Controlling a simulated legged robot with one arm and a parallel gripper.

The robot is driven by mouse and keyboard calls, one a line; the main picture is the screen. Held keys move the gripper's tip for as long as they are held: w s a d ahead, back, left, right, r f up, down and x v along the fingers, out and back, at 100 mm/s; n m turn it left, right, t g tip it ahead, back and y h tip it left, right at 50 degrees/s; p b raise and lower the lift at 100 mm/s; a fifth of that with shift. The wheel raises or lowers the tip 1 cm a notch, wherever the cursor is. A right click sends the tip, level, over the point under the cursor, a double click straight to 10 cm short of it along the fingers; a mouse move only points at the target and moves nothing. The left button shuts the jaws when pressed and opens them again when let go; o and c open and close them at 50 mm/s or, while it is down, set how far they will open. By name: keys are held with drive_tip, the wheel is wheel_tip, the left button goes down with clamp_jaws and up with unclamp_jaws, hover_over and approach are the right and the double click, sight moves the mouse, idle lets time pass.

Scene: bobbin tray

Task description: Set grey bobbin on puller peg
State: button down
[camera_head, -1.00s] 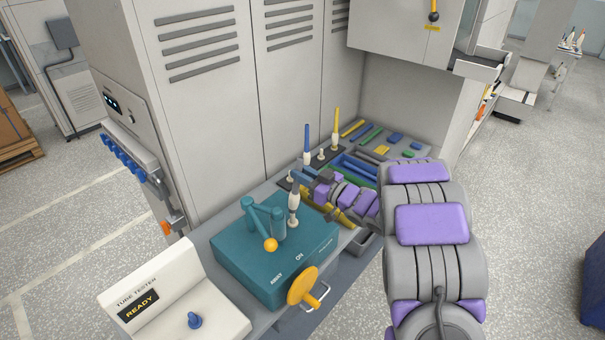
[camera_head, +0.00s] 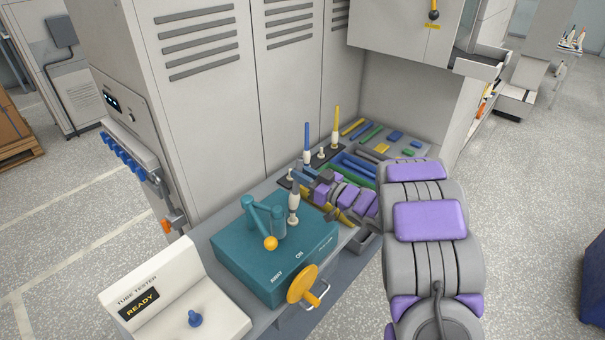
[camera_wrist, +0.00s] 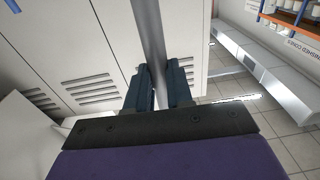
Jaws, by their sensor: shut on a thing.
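The grey bobbin (camera_wrist: 150,30) is a long slim tube. In the wrist view it stands between the two dark fingers of my gripper (camera_wrist: 160,88), which are shut on it. In the head view my gripper (camera_head: 301,178) reaches in from the right, just above the puller, a teal box (camera_head: 262,262) with a lever and yellow ball. The pale puller peg (camera_head: 293,219) stands on the box top, directly below the gripper. The bobbin's lower end appears in line with the peg, but I cannot tell how far it sits over it.
Behind my gripper, a blue bobbin (camera_head: 307,137) and a yellow bobbin (camera_head: 336,118) stand on pegs, with a bare peg (camera_head: 320,153) between them. A tray (camera_head: 352,172) of coloured tubes lies beyond. The tube tester (camera_head: 173,290) reads READY at front left. A cabinet wall (camera_head: 230,110) closes the back.

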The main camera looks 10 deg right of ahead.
drive_tip(key=shift+f, duration=0.85)
idle(0.3)
drive_tip(key=c, duration=1.3)
unclamp_jaws()
drive_tip(key=v, duration=1.1)
